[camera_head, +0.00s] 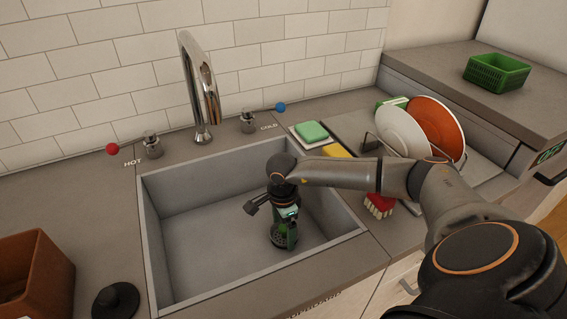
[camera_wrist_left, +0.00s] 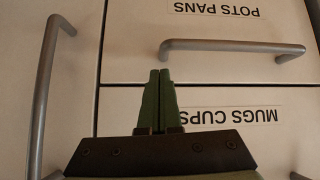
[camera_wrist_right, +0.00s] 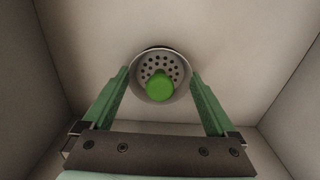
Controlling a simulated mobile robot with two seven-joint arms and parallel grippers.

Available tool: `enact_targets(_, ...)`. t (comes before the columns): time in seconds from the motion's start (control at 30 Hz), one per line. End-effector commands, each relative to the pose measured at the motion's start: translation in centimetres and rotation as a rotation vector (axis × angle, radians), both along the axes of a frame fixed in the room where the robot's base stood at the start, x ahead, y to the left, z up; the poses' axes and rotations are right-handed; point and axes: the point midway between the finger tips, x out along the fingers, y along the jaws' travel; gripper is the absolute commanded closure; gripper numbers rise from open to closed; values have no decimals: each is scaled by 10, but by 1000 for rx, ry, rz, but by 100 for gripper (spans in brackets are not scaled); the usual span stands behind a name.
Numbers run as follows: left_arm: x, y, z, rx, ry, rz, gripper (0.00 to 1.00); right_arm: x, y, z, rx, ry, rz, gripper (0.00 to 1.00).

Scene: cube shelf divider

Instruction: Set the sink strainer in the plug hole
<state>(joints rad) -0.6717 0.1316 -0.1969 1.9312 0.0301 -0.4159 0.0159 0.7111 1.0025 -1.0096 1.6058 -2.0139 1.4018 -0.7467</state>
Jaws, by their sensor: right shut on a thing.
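The sink strainer is a grey perforated cup with a green knob; it shows in the right wrist view (camera_wrist_right: 160,80) between the green fingers. My right gripper (camera_wrist_right: 160,82) is shut on the strainer's rim, a finger on each side. In the head view my right gripper (camera_head: 284,236) points down low inside the sink basin (camera_head: 200,235). A dark edge, seemingly the plug hole (camera_wrist_right: 157,48), shows just beyond the strainer; most of it is hidden. I cannot tell whether the strainer touches the sink floor. My left gripper (camera_wrist_left: 158,100) is shut and empty, facing the cupboard fronts.
The tap (camera_head: 200,95) stands behind the basin. A black round stopper (camera_head: 116,300) and a brown box (camera_head: 35,275) are at the front left. A green sponge (camera_head: 311,131), a red brush (camera_head: 379,205) and plates (camera_head: 403,133) are right of the sink, near my arm.

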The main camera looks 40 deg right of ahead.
Motion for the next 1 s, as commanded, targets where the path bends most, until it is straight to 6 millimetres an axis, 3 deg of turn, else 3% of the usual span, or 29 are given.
enact_targets(0.3, 0, 1, -5, 1, 0, 0, 100, 0, 0, -6, 0, 0, 0, 86)
enact_targets(0.33, 0, 1, -5, 2, 1, 0, 100, 0, 0, -5, 0, 0, 0, 5)
enact_targets(0.37, 0, 1, -5, 2, 1, 0, 100, 0, 0, -5, 0, 0, 0, 1)
enact_targets(0.73, 0, 0, -5, 3, 6, -2, 100, 0, 0, -3, 0, -1, 0, 0)
enact_targets(1.0, 3, -2, 2, -2, -5, -7, 100, 1, 1, 52, 0, -6, 1, 0)
